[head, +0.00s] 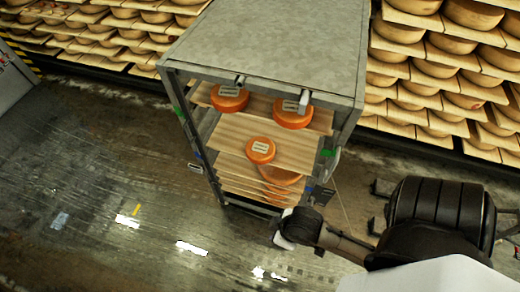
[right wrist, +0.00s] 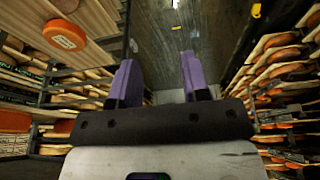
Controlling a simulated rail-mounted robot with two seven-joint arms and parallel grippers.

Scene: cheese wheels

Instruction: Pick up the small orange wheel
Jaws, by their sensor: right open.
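The small orange wheel (head: 261,150), with a pale label on top, lies on a wooden shelf board (head: 229,131) of the metal rack in the head view. My right gripper (head: 283,241) is low at the rack's front right corner, apart from the wheel. In the right wrist view its two purple fingers (right wrist: 158,78) are spread with nothing between them. An orange wheel (right wrist: 64,36) on a wooden board shows at upper left there; I cannot tell which wheel it is. My left gripper is not in view.
Two larger orange wheels (head: 229,98) (head: 292,114) sit on the board above. Another wheel (head: 280,176) is partly hidden on a board below. The rack's grey top (head: 270,40) and posts frame the shelves. Full cheese shelves (head: 430,90) stand behind. The wet floor (head: 100,190) at left is clear.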

